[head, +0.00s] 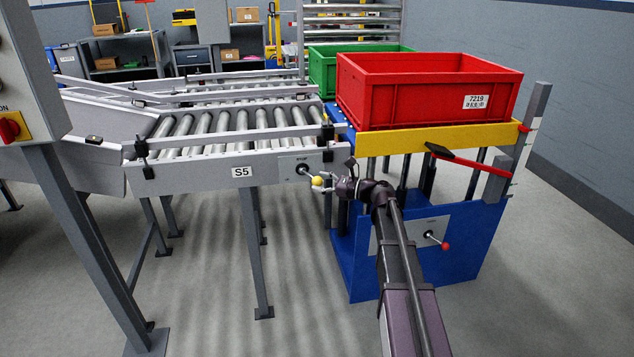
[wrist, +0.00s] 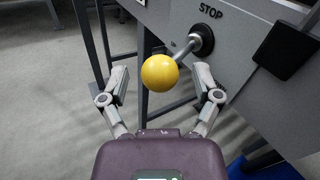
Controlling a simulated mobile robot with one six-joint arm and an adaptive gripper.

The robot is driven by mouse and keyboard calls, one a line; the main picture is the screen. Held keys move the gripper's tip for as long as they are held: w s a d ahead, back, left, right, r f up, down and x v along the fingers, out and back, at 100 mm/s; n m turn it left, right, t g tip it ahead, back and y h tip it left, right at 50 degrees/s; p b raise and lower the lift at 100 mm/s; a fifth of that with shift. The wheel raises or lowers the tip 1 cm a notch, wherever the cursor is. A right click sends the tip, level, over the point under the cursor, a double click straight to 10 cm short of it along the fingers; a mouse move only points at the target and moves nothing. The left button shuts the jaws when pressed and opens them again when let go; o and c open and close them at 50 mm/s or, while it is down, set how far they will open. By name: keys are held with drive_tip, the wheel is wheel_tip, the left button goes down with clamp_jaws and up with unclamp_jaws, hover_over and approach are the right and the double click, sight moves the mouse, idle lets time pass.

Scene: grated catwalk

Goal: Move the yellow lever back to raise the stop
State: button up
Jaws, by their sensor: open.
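The yellow lever knob (wrist: 160,73) sits on a short metal rod that comes out of a black round pivot (wrist: 201,40) under the word STOP. In the head view the yellow knob (head: 318,181) is at the end of the conveyor's side panel, below and right of the S5 label. My gripper (wrist: 160,90) is open, with one finger on each side of the knob. In the wrist view both fingers look apart from the knob, though the right fingertip is close to it. In the head view my gripper (head: 325,186) reaches the knob from the right. The stop itself cannot be made out.
The roller conveyor (head: 215,127) runs left. A black block (wrist: 283,50) sits right of the pivot.

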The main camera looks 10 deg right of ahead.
drive_tip(key=shift+w+a, duration=0.25)
drive_tip(key=shift+a, duration=0.2)
drive_tip(key=shift+c, duration=0.5)
clamp_jaws()
